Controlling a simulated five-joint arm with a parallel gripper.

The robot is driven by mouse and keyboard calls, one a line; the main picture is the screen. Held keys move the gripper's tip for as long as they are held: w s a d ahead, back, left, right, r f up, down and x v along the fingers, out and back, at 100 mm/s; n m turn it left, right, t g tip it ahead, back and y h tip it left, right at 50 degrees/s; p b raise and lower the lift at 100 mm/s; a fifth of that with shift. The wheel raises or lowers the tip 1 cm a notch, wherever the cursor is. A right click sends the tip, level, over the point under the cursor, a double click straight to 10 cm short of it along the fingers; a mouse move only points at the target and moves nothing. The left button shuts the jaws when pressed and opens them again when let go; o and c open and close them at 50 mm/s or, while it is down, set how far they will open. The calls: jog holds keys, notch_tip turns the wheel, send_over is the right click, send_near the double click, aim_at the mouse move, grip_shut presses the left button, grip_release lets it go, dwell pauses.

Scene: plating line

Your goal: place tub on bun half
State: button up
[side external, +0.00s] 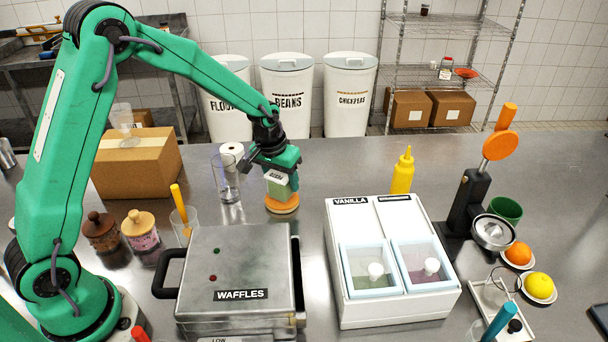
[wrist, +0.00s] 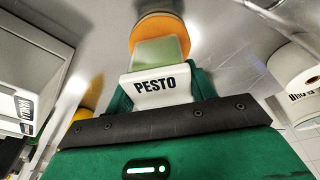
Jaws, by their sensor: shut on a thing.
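My gripper (side external: 276,172) is shut on a small tub (side external: 279,188) with pale green contents. In the wrist view the tub (wrist: 158,86) carries a white label reading PESTO. The round orange-brown bun half (side external: 282,206) lies on the steel counter directly below the tub. In the wrist view the bun half (wrist: 158,27) shows just beyond the tub's far end. The tub's lower end appears at or just above the bun half; I cannot tell whether they touch.
The waffle iron (side external: 237,262) is in front of the bun half. A tall glass (side external: 227,180) stands close left. The white ice-cream box (side external: 388,310) and a yellow squeeze bottle (side external: 402,172) are to the right. A cardboard box (side external: 135,170) stands at the left. Counter between bun half and bottle is clear.

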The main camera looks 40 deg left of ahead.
jog(key=o, duration=1.1)
jog(key=shift+r, duration=0.1)
jog(key=v, duration=1.1)
jog(key=shift+s+r, duration=0.15)
jog(key=shift+r, duration=0.3)
jog(key=shift+r, duration=0.1)
